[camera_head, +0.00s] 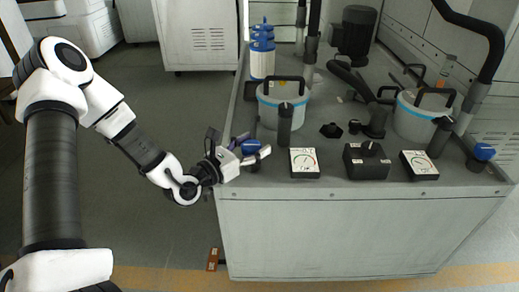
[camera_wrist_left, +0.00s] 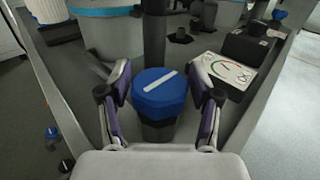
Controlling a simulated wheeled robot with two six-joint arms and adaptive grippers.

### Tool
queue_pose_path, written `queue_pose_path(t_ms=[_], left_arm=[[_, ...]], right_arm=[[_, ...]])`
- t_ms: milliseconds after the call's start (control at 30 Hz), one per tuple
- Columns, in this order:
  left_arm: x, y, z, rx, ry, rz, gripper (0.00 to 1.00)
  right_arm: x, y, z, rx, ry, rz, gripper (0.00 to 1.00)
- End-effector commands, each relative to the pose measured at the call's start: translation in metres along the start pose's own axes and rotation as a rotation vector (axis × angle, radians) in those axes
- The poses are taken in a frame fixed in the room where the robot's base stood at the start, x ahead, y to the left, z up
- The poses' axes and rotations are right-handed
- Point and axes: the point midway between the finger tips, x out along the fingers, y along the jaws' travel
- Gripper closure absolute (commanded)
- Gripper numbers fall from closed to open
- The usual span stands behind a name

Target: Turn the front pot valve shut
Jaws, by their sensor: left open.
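A blue valve knob (camera_wrist_left: 160,92) with a white bar across its top sits on a dark body in the left wrist view. The bar runs slantwise, from lower left to upper right. The knob also shows in the head view (camera_head: 250,147), partly behind the fingers, at the bench's left front corner. My left gripper (camera_head: 252,154) is open, with one finger on each side of the knob (camera_wrist_left: 160,103); I cannot tell whether they touch it. A pot (camera_head: 270,105) with a blue band and black handle stands behind the knob. My right gripper is not in view.
A second banded pot (camera_head: 412,122) and another blue knob (camera_head: 484,151) are at the right. Two white dial gauges (camera_head: 304,163) (camera_head: 419,165) flank a black box (camera_head: 367,161) along the front. A dark upright post (camera_head: 285,122) stands close to the left pot.

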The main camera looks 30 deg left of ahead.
Motion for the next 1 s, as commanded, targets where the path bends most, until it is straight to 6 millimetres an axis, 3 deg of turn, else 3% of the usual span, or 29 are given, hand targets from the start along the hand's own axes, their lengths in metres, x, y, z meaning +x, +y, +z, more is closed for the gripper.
queue_pose_path(t_ms=[167,433,567,600,1000], left_arm=[[0.018,0.000,-0.001,0.002,0.001,-0.001,0.36],[0.020,0.000,0.000,-0.002,0.001,0.000,0.36],[0.020,0.000,0.000,-0.002,0.001,0.000,0.82],[0.020,0.000,0.000,-0.002,0.001,0.000,0.86],[0.019,-0.001,-0.001,-0.002,0.004,-0.002,0.90]], right_arm=[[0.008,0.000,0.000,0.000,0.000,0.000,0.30],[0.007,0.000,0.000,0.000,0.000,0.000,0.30],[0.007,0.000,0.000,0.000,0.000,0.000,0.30],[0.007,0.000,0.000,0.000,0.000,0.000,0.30],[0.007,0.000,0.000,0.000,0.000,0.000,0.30]])
